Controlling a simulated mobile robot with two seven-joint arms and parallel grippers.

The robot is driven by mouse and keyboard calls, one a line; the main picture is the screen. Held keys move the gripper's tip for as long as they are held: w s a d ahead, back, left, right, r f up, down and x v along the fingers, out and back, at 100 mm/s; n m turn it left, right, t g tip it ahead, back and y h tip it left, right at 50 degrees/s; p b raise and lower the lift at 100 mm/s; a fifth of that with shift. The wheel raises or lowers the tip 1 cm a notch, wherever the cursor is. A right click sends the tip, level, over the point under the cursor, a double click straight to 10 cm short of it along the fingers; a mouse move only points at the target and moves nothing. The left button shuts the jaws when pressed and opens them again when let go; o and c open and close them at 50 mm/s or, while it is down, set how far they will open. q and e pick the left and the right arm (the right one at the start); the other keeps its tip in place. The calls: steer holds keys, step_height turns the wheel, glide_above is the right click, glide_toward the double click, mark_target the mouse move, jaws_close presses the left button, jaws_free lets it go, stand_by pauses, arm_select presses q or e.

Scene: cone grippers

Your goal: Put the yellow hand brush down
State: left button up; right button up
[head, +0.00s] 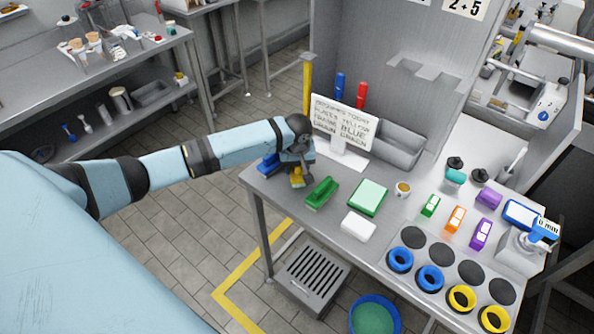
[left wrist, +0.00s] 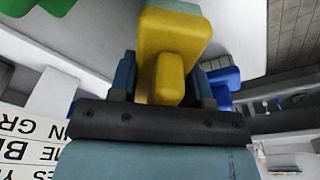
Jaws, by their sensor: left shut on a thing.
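The yellow hand brush (head: 297,180) is at the left end of the steel table (head: 285,212), mostly hidden under my left gripper (head: 300,168). In the left wrist view the yellow brush (left wrist: 174,38) sits between the two fingers of my left gripper (left wrist: 163,82), which is shut on its handle. I cannot tell whether the brush touches the table. A blue hand brush (head: 268,163) lies just left of it, and a green hand brush (head: 321,193) lies to its right. The blue brush also shows in the left wrist view (left wrist: 222,78). My right gripper is not in view.
A white sign (head: 343,122) with writing stands behind the gripper, beside a steel bin (head: 398,148). A green pad (head: 368,198), a white block (head: 358,226) and a small cup (head: 402,189) lie to the right. Blue and yellow rings (head: 400,260) line the front edge.

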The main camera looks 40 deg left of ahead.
arm_select(q)
steer(key=shift+f, duration=1.25)
steer(key=shift+f, duration=0.1)
steer(key=o, duration=1.2)
steer(key=r, duration=0.8)
steer(key=s+d+r, duration=0.1)
steer(key=r, duration=0.3)
steer(key=shift+s+r, duration=0.1)
